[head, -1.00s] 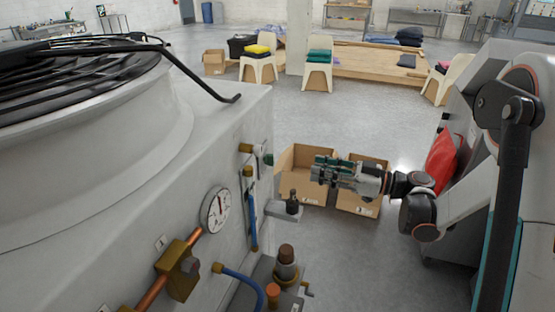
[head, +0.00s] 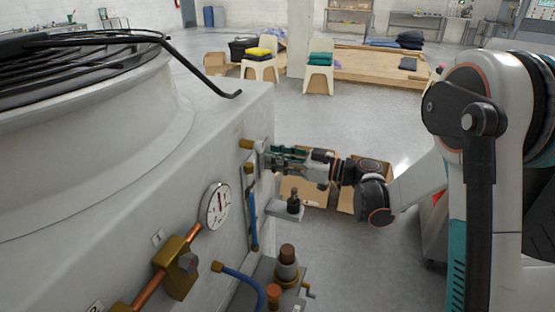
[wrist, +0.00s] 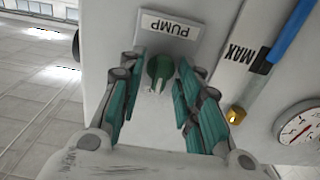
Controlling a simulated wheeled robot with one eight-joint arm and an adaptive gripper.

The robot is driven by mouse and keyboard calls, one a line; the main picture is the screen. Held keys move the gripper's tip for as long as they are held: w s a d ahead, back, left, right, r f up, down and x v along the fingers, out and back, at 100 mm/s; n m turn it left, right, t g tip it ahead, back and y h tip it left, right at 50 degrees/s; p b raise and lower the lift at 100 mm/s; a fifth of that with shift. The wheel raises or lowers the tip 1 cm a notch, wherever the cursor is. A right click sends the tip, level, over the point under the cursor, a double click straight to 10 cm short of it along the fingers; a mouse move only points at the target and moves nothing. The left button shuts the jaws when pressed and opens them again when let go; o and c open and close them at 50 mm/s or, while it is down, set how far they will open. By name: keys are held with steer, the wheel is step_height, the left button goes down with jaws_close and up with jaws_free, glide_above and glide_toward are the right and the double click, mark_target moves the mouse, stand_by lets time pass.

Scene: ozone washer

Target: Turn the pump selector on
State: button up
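The pump selector is a round green knob (wrist: 160,72) on the washer's grey side wall, below a label (wrist: 170,27) reading PUMP upside down. In the wrist view my gripper (wrist: 163,62) is open, with one green-padded finger on each side of the knob. Gaps show between the pads and the knob, so neither finger visibly touches it. In the head view my gripper (head: 268,158) reaches in from the right to the washer wall. The knob is hidden there by the fingers.
A dial gauge (head: 216,205), a blue sight tube (head: 252,210) and brass fittings (head: 176,266) line the wall nearby. A small shelf (head: 285,209) juts out below my gripper. Cardboard boxes (head: 307,190) stand on the floor behind.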

steer(key=c, duration=0.7)
steer(key=shift+m, duration=0.3)
steer(key=m+b, duration=0.1)
steer(key=m, duration=0.7)
steer(key=m+b, duration=0.2)
steer(key=m, duration=0.7)
steer(key=shift+w+d+f, duration=0.1)
steer(key=shift+w+f, duration=0.05)
steer(key=shift+w, duration=0.05)
steer(key=shift+m, duration=0.3)
